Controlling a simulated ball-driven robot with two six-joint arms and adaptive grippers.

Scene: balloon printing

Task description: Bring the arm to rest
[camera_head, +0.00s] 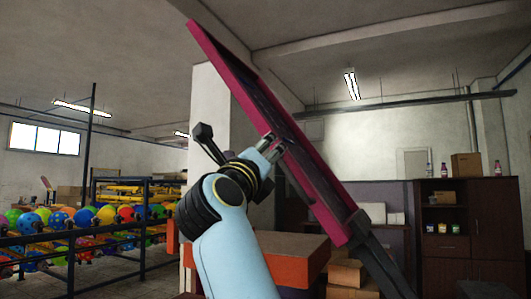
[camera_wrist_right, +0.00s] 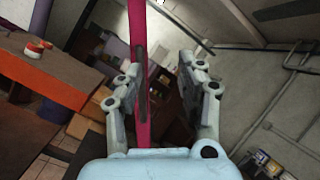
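A long pink-edged frame (camera_head: 325,215) stands tilted up in the head view, its top leaning left and its lower end near a dark support at right. My right gripper (camera_head: 275,142) is close beside the frame's lower-left side. In the right wrist view my right gripper (camera_wrist_right: 162,65) has its two fingers spread apart. The pink frame edge (camera_wrist_right: 137,30) shows between them, nearer the left finger. I cannot tell whether a finger touches it. Nothing is seen clamped. My left gripper is not in view.
An orange-edged table (camera_head: 285,250) stands below and behind my right arm. Cardboard boxes (camera_head: 350,275) are beside it. A rack with colourful balloons (camera_head: 105,215) is at the left. A brown cabinet (camera_head: 470,235) stands at the right.

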